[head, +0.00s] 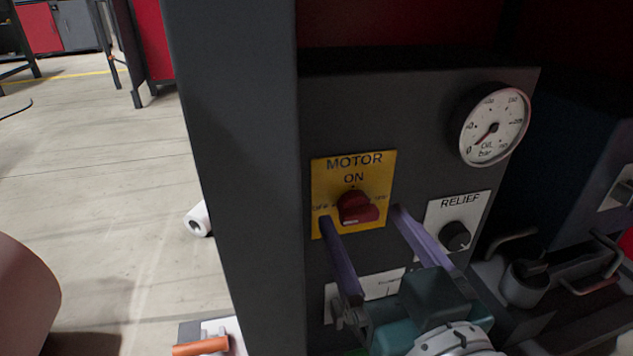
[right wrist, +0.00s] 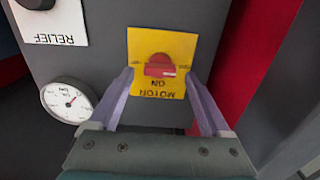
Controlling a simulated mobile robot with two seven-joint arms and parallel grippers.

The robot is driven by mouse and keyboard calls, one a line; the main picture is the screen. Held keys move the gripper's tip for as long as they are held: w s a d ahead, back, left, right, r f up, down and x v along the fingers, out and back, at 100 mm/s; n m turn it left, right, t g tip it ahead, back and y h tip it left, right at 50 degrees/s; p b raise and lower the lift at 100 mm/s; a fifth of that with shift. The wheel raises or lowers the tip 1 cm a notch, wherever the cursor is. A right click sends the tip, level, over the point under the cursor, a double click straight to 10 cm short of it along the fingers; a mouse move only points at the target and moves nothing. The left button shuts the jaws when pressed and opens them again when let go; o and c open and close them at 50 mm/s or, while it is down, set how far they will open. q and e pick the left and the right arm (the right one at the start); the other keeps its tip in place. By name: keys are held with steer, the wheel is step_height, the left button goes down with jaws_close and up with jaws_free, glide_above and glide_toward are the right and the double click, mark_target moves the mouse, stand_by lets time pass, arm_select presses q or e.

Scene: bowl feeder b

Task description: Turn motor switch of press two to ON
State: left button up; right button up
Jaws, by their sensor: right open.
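The red motor switch (head: 357,207) sits on a yellow plate (head: 328,175) marked MOTOR and ON, on a dark grey panel. In the right wrist view, the switch (right wrist: 160,68) and the yellow plate (right wrist: 142,42) appear upside down. The switch's grip bar lies roughly crosswise, not pointing up at ON; its exact setting is hard to read. My right gripper (head: 361,216) is open, its two purple fingers on either side of the switch. In the right wrist view the gripper (right wrist: 159,73) shows a gap on both sides of the switch. My left gripper is not in view.
A RELIEF knob (head: 455,236) and an oil pressure gauge (head: 493,125) are on the panel to the right. A grey post (head: 235,150) stands left of the panel. A partly hidden white label (head: 380,284) is below the switch. Open floor (head: 90,150) lies to the left.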

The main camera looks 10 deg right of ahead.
steer(key=shift+w, duration=0.35)
steer(key=shift+c, duration=0.4)
jaws_close()
